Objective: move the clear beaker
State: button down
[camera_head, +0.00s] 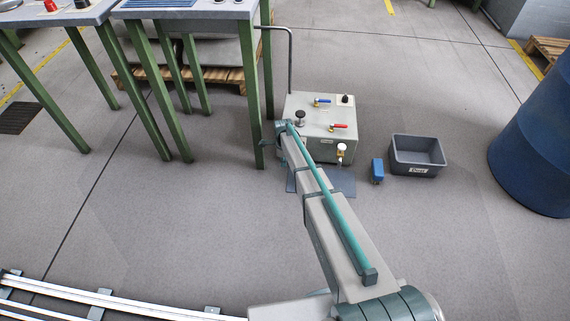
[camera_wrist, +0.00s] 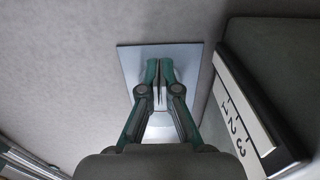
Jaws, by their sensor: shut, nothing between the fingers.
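In the wrist view my gripper (camera_wrist: 158,66) is shut, its two green-tipped fingers side by side with nothing between them. It is above a flat blue-grey plate (camera_wrist: 130,62) on the floor. A pale shape shows behind and below the fingers over the plate; I cannot tell whether it is the clear beaker. In the head view the plate (camera_head: 342,184) shows to the right of my arm, in front of the grey box. My arm covers part of the plate and my fingers are not clearly visible there. I cannot make out a clear beaker in either view.
A grey box (camera_head: 312,107) with valves stands just beyond the plate. A box side with a numbered strip (camera_wrist: 240,125) is close on the right in the wrist view. A small blue object (camera_head: 377,170), a grey bin (camera_head: 417,168) and a blue drum (camera_head: 535,150) stand to the right.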

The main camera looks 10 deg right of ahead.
notch_tip(320, 180, down, 8)
jog(key=b, duration=0.3)
jog(key=shift+f, duration=0.15)
jog(key=d, duration=0.1)
jog(key=s+d+b, duration=0.1)
jog(key=d, duration=0.1)
jog(key=shift+f+b, duration=0.1)
jog(key=shift+b, duration=0.2)
jog(key=shift+d, duration=0.45)
